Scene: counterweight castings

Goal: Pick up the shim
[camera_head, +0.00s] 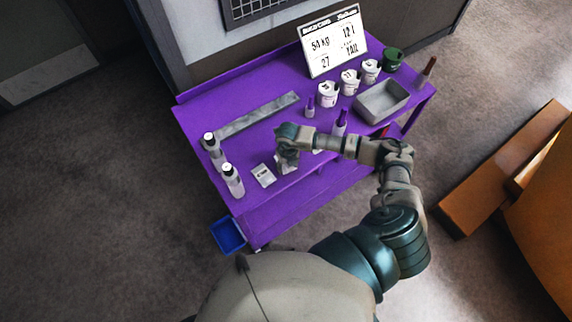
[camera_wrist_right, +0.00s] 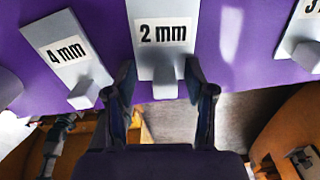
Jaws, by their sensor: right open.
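In the right wrist view a grey shim plate labelled "2 mm" (camera_wrist_right: 164,34) lies on the purple table, with a small raised block (camera_wrist_right: 165,83) at its near end. My right gripper (camera_wrist_right: 159,78) is open, with one finger on each side of that block; I cannot tell whether they touch it. A "4 mm" shim (camera_wrist_right: 67,52) lies to the left, and another shim (camera_wrist_right: 307,54) with a cut-off label to the right. In the head view my right gripper (camera_head: 287,165) largely hides the middle shim; the left shim (camera_head: 263,175) shows beside it.
The purple table (camera_head: 210,115) carries two bottles at left (camera_head: 232,181), a long grey bar (camera_head: 257,114), white tubs (camera_head: 350,82), a grey tray (camera_head: 382,100) and a sign (camera_head: 333,42). A blue bin (camera_head: 228,236) is at its near left edge.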

